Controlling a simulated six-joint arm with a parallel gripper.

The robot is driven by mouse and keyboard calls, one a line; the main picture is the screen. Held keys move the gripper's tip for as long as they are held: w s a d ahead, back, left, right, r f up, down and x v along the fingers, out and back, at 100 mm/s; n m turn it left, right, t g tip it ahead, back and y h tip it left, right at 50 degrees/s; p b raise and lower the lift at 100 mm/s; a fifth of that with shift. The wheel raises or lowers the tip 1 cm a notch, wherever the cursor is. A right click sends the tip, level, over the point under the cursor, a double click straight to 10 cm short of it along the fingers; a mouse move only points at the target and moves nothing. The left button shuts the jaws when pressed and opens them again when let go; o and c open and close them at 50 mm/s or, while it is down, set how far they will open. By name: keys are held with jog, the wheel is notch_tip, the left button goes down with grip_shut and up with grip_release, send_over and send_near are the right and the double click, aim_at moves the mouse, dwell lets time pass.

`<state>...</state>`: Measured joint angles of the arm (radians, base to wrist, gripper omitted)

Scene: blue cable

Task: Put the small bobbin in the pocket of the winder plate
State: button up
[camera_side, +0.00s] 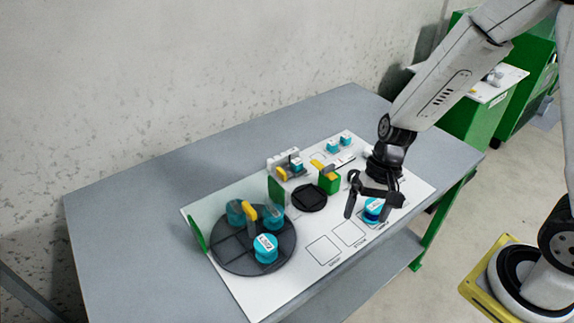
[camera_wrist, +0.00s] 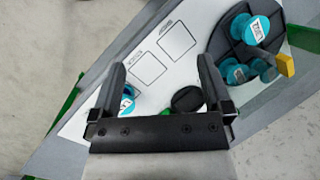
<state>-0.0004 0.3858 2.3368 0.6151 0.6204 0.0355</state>
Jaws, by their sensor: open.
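A teal bobbin with a white label (camera_side: 374,208) stands at the right of the white board, in line with the printed squares. I take it as the small bobbin; its label is too small to read. In the wrist view this bobbin (camera_wrist: 128,98) is partly hidden by the left finger. My gripper (camera_side: 366,214) is open just above and around this bobbin; whether it touches cannot be told. Its fingers (camera_wrist: 162,62) are spread apart in the wrist view. The dark round winder plate (camera_side: 230,252) lies at the board's left and carries several teal bobbins (camera_side: 265,248).
A small black disc (camera_side: 309,198) lies mid-board, by a green block (camera_side: 329,181) with a yellow top. Green upright panels (camera_side: 276,190) stand near the plate. A grey fixture (camera_side: 283,160) and small teal pieces (camera_side: 333,146) are at the back. Printed squares (camera_side: 323,250) in front are empty.

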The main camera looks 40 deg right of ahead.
jog(key=s+d+r+n+t+h, duration=0.1)
jog(key=d+r+n+t+h, duration=0.2)
jog(key=d+r+n, duration=0.3)
jog(key=shift+n+t+h, duration=0.3)
jog(key=shift+t+h, duration=0.1)
jog(key=shift+h, duration=0.1)
jog(key=shift+a+f, duration=0.1)
jog(key=m+g, duration=0.3)
jog(key=m, duration=0.5)
send_over(265, 242)
jog(key=d, duration=0.1)
notch_tip(265, 242, down, 12)
jog(key=shift+s+r, duration=0.1)
jog(key=shift+r, duration=0.05)
jog(key=shift+a+f+m, duration=0.4)
jog(key=shift+a, duration=0.1)
jog(key=shift+f, duration=1.3)
